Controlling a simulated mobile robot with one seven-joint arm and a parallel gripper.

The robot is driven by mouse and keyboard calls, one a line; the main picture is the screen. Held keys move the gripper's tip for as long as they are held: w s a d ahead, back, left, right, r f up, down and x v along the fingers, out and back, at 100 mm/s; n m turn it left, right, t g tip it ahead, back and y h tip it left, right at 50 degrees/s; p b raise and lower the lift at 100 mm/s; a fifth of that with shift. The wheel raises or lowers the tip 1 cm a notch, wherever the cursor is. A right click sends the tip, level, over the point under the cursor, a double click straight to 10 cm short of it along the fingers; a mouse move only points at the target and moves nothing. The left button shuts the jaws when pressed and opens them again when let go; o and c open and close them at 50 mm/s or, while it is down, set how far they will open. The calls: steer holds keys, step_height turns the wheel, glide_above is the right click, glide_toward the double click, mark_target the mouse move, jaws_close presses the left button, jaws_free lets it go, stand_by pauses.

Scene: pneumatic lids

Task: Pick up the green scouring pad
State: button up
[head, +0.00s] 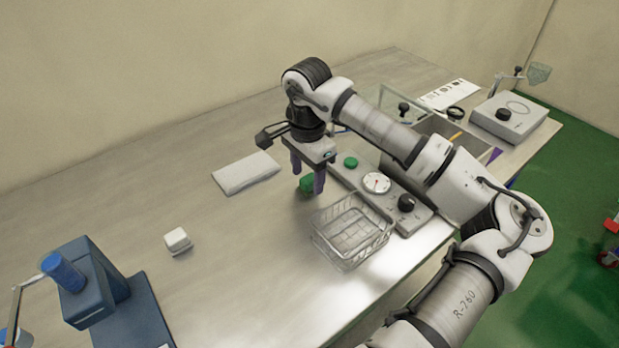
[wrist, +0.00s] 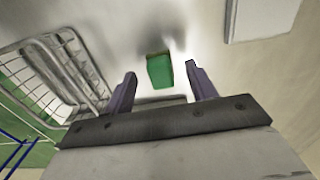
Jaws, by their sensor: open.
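The green scouring pad (head: 306,184) lies on the metal table, partly hidden behind my gripper's fingers in the head view. In the wrist view the green scouring pad (wrist: 160,70) shows as a small green block, centred between and a little beyond the fingertips. My gripper (head: 307,182) points down over the pad, its two purple-grey fingers apart. In the wrist view my gripper (wrist: 160,73) is open with nothing between its fingers. I cannot tell how high the fingertips are above the table.
A wire basket (head: 350,232) stands close to the right of the pad, and also shows in the wrist view (wrist: 62,75). A white folded cloth or pad (head: 246,173) lies to the left. A panel with a gauge (head: 376,183) is behind the basket. A small white block (head: 177,240) sits left on open table.

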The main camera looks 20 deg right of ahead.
mark_target(309, 179)
steer(key=shift+f, duration=1.05)
steer(key=c, duration=1.1)
steer(key=shift+r, duration=0.15)
step_height(309, 179, up, 20)
steer(key=b, duration=0.3)
steer(key=o, duration=0.4)
steer(key=shift+c, duration=1.4)
steer(key=shift+d, duration=0.15)
